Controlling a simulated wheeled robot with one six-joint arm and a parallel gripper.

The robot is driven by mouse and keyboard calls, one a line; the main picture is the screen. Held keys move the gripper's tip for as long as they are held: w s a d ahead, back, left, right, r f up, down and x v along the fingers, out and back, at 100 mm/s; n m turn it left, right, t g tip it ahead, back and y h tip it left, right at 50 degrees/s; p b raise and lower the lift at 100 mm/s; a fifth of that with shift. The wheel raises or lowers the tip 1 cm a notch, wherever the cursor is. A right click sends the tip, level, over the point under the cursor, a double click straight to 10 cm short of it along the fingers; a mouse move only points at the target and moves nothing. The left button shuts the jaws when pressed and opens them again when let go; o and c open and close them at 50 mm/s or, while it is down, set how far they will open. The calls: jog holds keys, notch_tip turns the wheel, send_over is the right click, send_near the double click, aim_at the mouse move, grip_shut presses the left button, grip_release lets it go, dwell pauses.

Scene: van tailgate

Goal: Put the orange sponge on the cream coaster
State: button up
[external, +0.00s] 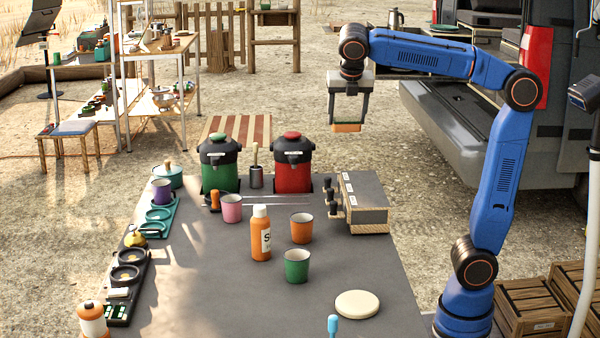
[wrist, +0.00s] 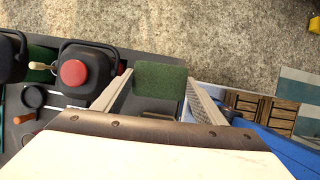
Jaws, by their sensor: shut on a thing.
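The orange sponge (external: 347,127) is held up in the air between the fingers of my gripper (external: 347,118), high above the far right part of the table in the external view. In the wrist view its green face (wrist: 160,76) shows between the two fingers of my gripper (wrist: 158,92). My gripper is shut on the sponge. The cream coaster (external: 357,304) is a round, thick disc lying flat at the near right of the table, well away from my gripper. Its top is bare. The coaster does not show in the wrist view.
A grey and wooden box (external: 362,205) stands at the table's right edge, with a red urn (external: 293,165) and a green urn (external: 220,168) behind. An orange mug (external: 302,228), green cup (external: 296,266) and orange bottle (external: 261,235) stand mid-table. A blue-topped item (external: 333,325) is near the coaster.

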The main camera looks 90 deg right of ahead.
jog(key=w+a+n+t, duration=0.1)
jog(key=w+a+n, duration=0.2)
jog(key=w+a, duration=0.35)
jog(key=w+a+n+t, duration=0.1)
jog(key=w+a+n, duration=0.15)
jog(key=a, duration=0.65)
jog(key=n+t+y, duration=0.2)
jog(key=n+y, duration=0.2)
jog(key=n, duration=0.8)
send_over(352, 301)
jog(key=s, duration=0.2)
jog(key=shift+f, duration=7.6)
jog(key=shift+f, duration=0.1)
jog(key=o, duration=1)
